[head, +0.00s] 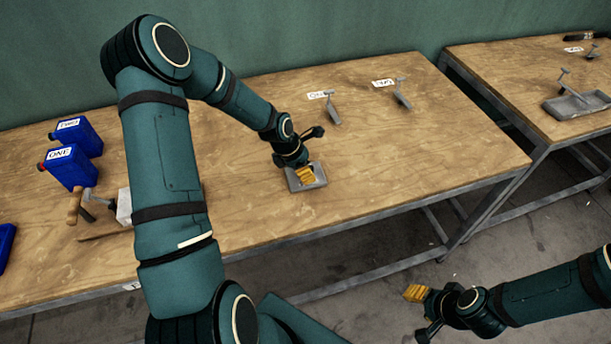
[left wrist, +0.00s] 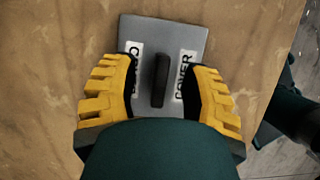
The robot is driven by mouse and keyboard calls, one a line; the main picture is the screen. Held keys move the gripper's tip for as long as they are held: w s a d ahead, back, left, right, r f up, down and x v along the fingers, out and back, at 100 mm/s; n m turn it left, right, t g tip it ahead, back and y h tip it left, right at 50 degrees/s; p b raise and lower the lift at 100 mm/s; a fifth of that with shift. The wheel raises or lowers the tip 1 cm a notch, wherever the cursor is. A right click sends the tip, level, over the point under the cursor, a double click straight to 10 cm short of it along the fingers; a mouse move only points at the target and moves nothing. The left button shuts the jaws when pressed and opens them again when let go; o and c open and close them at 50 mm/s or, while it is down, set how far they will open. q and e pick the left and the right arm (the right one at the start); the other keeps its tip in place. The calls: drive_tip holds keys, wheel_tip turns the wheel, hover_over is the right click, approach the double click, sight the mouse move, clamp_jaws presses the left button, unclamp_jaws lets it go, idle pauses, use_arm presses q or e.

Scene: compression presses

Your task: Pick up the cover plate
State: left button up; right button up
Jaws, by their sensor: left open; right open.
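The cover plate (left wrist: 192,40) is a flat grey square with a dark upright handle (left wrist: 161,80) at its middle. Two white labels lie beside the handle; the right one reads COVER, the left one is partly hidden. In the head view the plate (head: 319,176) shows as a grey square near the middle of the table, partly under my left gripper (head: 305,174). My left gripper (left wrist: 160,82) is open over the plate, its yellow fingers on either side of the handle, with gaps to it. My right gripper (head: 415,294) is open and empty, off the table at lower right.
Blue containers (head: 72,166) labelled ONE and TWO stand on the left of the wooden table (head: 440,150). A hammer-like tool (head: 76,205) lies near them. Two small grey tools (head: 402,94) stand at the back by labels. A second table (head: 490,60) holds a grey tray (head: 575,105).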

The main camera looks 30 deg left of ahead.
use_arm(q)
clamp_jaws()
drive_tip(key=shift+r, duration=0.1)
idle(0.3)
